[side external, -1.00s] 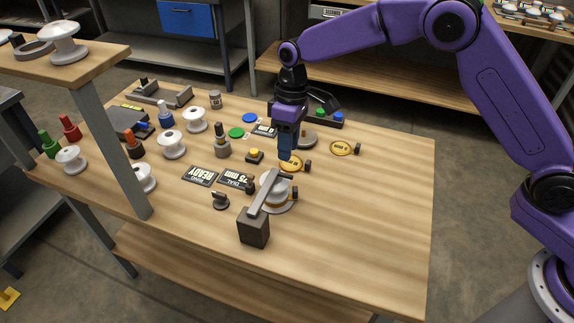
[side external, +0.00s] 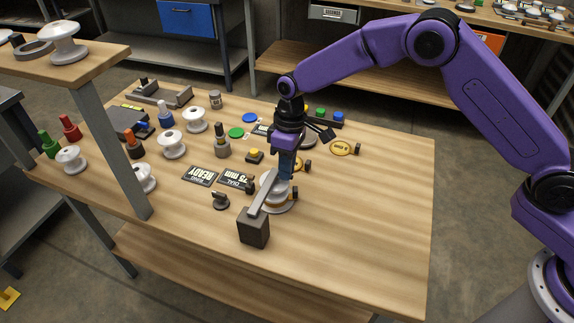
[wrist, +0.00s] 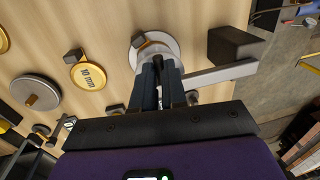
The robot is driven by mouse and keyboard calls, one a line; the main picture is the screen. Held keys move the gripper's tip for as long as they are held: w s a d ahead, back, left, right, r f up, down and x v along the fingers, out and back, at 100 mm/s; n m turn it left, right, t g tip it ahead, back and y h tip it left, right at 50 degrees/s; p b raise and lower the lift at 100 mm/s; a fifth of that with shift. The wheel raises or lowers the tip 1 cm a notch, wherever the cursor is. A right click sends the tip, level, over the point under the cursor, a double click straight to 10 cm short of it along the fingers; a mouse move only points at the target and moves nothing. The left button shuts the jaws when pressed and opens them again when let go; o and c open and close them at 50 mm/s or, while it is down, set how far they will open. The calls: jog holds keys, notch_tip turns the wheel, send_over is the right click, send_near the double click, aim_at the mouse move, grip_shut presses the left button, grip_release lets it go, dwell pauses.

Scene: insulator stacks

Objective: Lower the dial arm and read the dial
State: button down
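The dial arm is a grey bar (side external: 262,200) on a dark block (side external: 254,232) at the table's front. It slopes over a white round piece (side external: 284,206). The wrist view shows the bar (wrist: 220,74), its block (wrist: 236,46) and the white piece (wrist: 133,55). My gripper (side external: 284,178) points down at the bar's far end. In the wrist view its fingers (wrist: 160,66) are close together, with a small dark part between their tips; whether they grip it is unclear. A dark sign (side external: 236,180) reads "75 mm" and "DIAL", upside down in the side view.
A READY sign (side external: 200,176) and a yellow button (side external: 255,156) are left of my gripper. Gold discs (side external: 341,148) with dark knobs lie to the right and behind. White insulators (side external: 172,145) stand farther left. The table's right front is clear.

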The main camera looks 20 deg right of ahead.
jog(key=shift+s+a+r, duration=0.1)
jog(key=shift+r, duration=0.35)
jog(key=c, duration=1.2)
grip_release()
jog(key=shift+o, duration=0.2)
notch_tip(320, 180, up, 17)
jog(key=w+d, duration=0.2)
jog(key=shift+r, duration=0.1)
